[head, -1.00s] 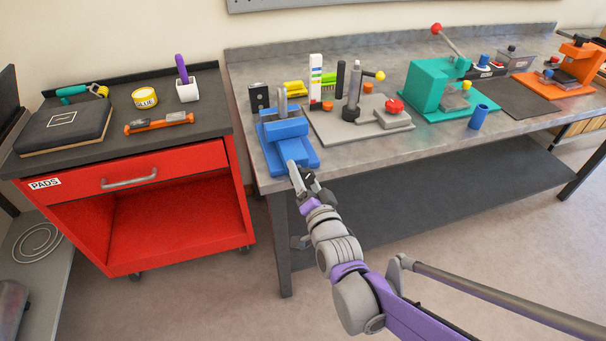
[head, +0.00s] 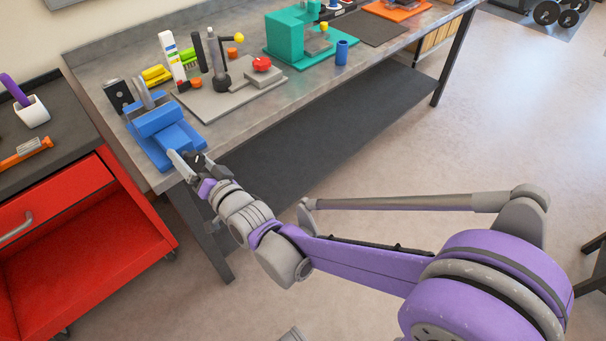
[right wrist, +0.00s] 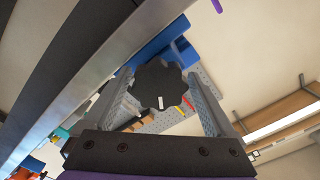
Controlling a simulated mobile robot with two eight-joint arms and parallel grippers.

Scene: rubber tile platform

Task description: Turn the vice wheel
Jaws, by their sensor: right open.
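The blue vice (head: 160,128) stands at the front left corner of the workbench, with a grey screw bar (head: 181,164) pointing out past the bench edge. Its wheel, a dark lobed knob (right wrist: 160,84), shows in the right wrist view between the two fingers. My right gripper (right wrist: 160,98) is open, one finger on each side of the wheel, and I cannot tell whether they touch it. In the head view my right gripper (head: 204,168) is at the end of the screw bar, and the wheel is mostly hidden there. My left gripper is not in view.
A red cabinet (head: 60,240) stands left of the bench. On the bench (head: 262,112), a grey plate with a red knob (head: 262,64) and a teal press (head: 290,35) stand right of the vice.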

